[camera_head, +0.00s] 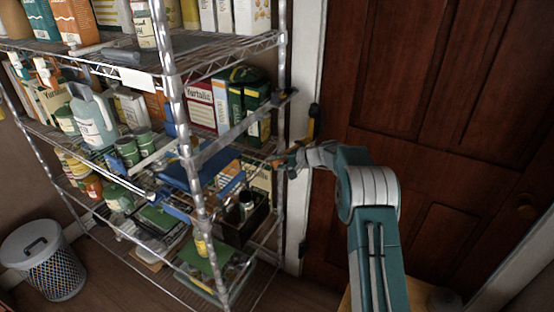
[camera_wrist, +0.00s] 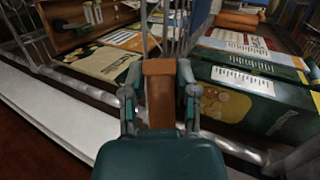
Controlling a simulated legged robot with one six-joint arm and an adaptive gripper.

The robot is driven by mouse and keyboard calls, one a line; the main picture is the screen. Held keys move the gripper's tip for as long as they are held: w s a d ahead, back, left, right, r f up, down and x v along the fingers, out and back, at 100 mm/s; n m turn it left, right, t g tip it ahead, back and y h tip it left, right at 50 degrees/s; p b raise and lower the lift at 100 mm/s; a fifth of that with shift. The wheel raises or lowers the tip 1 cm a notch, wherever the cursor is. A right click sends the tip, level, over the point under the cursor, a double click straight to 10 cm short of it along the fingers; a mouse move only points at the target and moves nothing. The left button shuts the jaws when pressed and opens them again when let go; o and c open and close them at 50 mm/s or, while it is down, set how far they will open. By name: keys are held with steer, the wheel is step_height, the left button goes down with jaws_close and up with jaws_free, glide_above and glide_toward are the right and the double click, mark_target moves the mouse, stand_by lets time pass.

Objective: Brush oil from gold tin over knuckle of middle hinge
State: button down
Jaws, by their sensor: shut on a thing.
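My gripper (camera_head: 287,158) reaches left to the shelf's right-hand edge, near a corner post and left of the door. In the wrist view my gripper (camera_wrist: 160,95) is shut on an orange-brown flat piece (camera_wrist: 159,70), which looks like a brush handle. Its bristles cannot be made out. A dark fitting with a yellowish part (camera_head: 311,124), probably the middle hinge, sits on the white door frame, above and right of my gripper. I cannot pick out the gold tin for certain among the crowded shelves.
The wire rack (camera_head: 172,95) is packed with boxes, bottles and tins. A dark crate (camera_head: 233,228) holding jars stands below my gripper. The dark red door (camera_head: 400,120) is shut at the right. A mesh bin (camera_head: 55,270) stands at lower left.

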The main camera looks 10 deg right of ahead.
steer(key=shift+d+f, duration=0.1)
steer(key=shift+f, duration=0.1)
steer(key=shift+f, duration=0.55)
steer(key=shift+r, duration=0.1)
steer(key=shift+w+r, duration=0.1)
steer(key=shift+r, duration=1.35)
steer(key=shift+r, duration=0.6)
